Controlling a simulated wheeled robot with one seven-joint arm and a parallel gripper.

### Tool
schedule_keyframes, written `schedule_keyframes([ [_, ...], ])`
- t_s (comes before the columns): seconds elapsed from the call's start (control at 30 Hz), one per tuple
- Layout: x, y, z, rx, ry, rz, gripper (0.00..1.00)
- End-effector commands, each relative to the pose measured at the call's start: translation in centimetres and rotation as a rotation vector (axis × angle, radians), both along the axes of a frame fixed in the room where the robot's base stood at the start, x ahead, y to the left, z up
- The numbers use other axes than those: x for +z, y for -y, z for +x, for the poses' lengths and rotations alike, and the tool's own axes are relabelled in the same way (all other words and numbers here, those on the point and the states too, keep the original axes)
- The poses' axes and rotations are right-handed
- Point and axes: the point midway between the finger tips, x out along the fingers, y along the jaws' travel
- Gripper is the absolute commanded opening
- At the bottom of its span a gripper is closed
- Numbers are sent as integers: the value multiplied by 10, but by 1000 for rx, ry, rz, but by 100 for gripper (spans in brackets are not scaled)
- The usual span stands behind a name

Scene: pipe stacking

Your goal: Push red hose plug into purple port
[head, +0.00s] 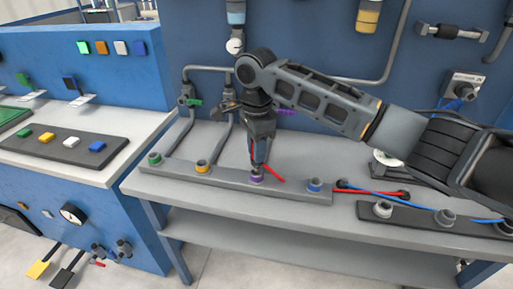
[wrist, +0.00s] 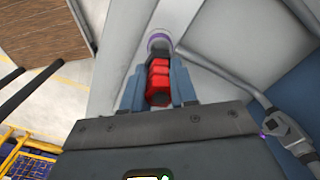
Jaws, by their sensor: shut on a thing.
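My gripper (head: 256,168) points down over the row of ports on the bench. It is shut on the red hose plug (wrist: 158,80), which sits between the two fingers in the wrist view. A bit of red shows beside the fingers in the head view. The purple port (head: 256,177) is directly below the fingertips, and its rim also shows just past the plug in the wrist view (wrist: 158,38). I cannot tell whether the plug's tip touches the port or is inside it.
The port strip also holds a green port (head: 154,158), a yellow port (head: 202,166) and a blue port (head: 314,185). Red and blue hoses lie to the right near a second strip (head: 430,222). Grey pipes (head: 182,130) rise behind the strip.

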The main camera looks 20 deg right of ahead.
Motion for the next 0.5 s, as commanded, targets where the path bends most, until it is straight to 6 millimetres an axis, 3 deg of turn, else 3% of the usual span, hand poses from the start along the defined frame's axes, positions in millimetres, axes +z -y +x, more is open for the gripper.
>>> schedule_keyframes([
  [0.5, -9, 0, 0, -1, 0, 1, 0],
])
